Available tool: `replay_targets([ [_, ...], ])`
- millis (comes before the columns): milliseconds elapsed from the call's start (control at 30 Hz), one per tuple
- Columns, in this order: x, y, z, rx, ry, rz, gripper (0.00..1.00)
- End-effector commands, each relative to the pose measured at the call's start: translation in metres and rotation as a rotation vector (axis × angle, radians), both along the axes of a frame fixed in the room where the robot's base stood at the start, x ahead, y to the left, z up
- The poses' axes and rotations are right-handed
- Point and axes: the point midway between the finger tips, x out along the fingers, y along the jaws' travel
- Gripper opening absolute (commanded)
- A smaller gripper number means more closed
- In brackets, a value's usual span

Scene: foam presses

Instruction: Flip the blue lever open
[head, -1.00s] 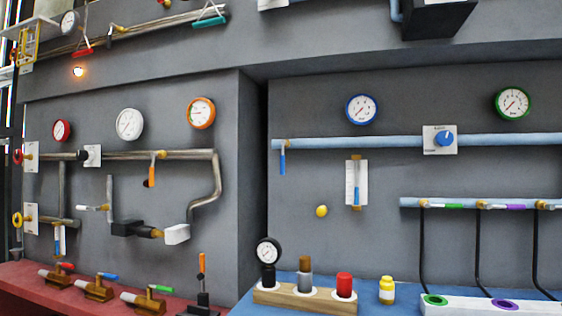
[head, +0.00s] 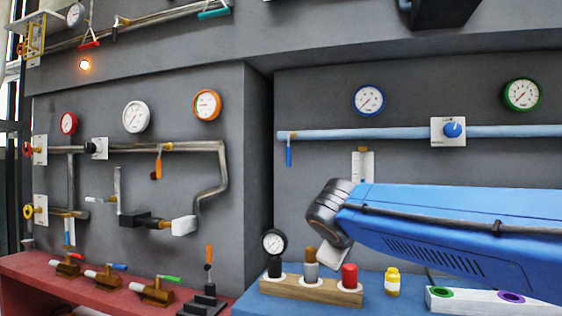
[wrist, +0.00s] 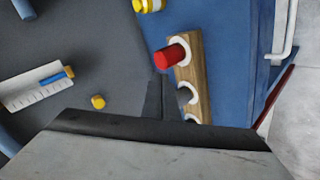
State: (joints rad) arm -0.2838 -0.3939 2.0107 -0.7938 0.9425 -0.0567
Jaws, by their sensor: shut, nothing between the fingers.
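Several blue levers show. One hangs straight down from the left end of the light blue pipe; I call it the pipe lever (head: 289,152). A blue-handled bench valve (head: 118,266) sits among brass valves on the red bench. A scale lever (wrist: 56,76) lies along a white scale card in the wrist view; in the head view my arm hides most of that card. I cannot tell which lever is meant. My gripper (wrist: 158,95) is shut and empty, pointing toward the wooden block on the blue bench. It touches no lever that I can see.
A wooden block (head: 300,290) holds a black gauge and several plugs, one red (head: 349,275). A yellow bottle (head: 392,281) stands beside it. A yellow knob (wrist: 98,102) is on the grey wall. A blue dial (head: 453,130) sits on the pipe.

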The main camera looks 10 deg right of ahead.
Motion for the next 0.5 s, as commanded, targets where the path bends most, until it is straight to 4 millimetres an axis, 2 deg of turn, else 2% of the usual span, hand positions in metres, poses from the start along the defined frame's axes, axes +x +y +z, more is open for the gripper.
replay_targets([
  [33,0.018,0.009,0.017,-0.045,-0.021,0.026,0.0],
  [200,0.072,0.039,0.077,-0.208,-0.105,0.102,0.0],
  [500,0.151,0.113,0.179,-0.478,-0.268,0.21,0.0],
])
